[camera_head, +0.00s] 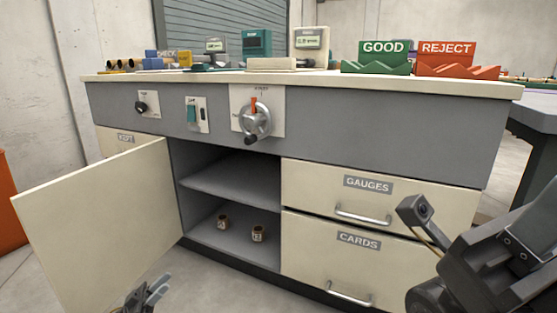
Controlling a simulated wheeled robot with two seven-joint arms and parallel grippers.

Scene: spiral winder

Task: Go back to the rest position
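My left gripper (155,290) shows small at the bottom edge, low in front of the cabinet's open door (95,225). Its grey fingers are partly cut off by the frame, and I cannot tell whether they are apart or closed. Nothing is clearly visible in it. My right arm (490,262) fills the lower right corner in front of the drawers. The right gripper's fingers do not show.
The workbench (380,122) has an open compartment with two small brown parts (222,221) (258,233) on its lower shelf. The GAUGES (310,187) and CARDS (310,240) drawers look shut. GOOD (383,48) and REJECT (447,48) racks stand on top.

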